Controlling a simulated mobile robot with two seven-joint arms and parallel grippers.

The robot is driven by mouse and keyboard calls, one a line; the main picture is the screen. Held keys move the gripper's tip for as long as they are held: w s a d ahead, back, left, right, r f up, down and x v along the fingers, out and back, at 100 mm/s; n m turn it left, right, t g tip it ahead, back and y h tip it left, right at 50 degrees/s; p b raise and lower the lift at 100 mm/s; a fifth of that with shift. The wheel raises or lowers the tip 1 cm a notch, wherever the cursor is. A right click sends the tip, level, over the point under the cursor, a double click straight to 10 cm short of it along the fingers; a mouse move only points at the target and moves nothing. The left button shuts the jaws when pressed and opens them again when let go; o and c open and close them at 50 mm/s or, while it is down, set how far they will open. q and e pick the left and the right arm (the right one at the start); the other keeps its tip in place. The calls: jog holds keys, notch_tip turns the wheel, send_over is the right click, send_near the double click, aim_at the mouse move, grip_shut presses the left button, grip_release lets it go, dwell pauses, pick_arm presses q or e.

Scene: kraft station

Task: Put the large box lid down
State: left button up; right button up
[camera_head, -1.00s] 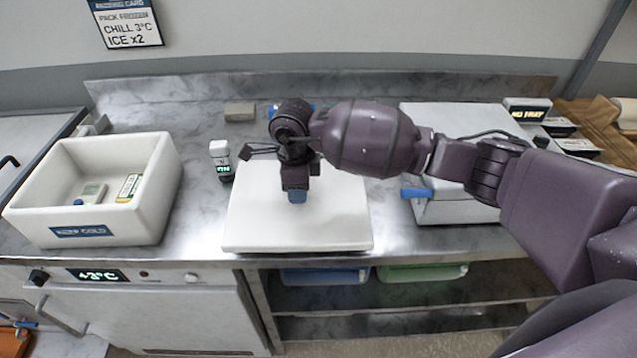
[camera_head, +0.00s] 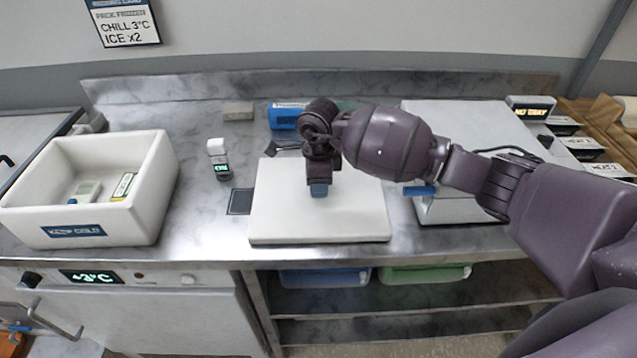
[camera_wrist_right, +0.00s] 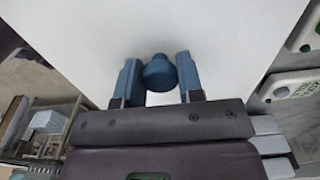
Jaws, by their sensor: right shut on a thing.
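The large box lid (camera_head: 285,212) is a flat white slab in the middle of the head view, over the front of the steel counter. It also fills the top of the right wrist view (camera_wrist_right: 215,35). My right gripper (camera_head: 319,184) is above it, pointing down. In the right wrist view its two blue fingers are shut on the lid's round blue knob (camera_wrist_right: 159,73). The lid looks level; whether it touches the counter I cannot tell. The open white box (camera_head: 150,215) stands at the left, apart from the lid. My left gripper is not in view.
A small white device (camera_head: 217,158) and a dark flat square (camera_head: 240,201) lie between box and lid. A blue pack (camera_head: 285,116) and a grey block (camera_head: 238,111) are behind.

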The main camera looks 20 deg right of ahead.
jog(key=shift+f, duration=0.15)
jog(key=o, duration=0.9)
notch_tip(320, 180, up, 7)
jog(key=p, duration=0.3)
jog(key=shift+p, duration=0.35)
jog(key=shift+r+p, duration=1.05)
jog(key=shift+r, duration=1.65)
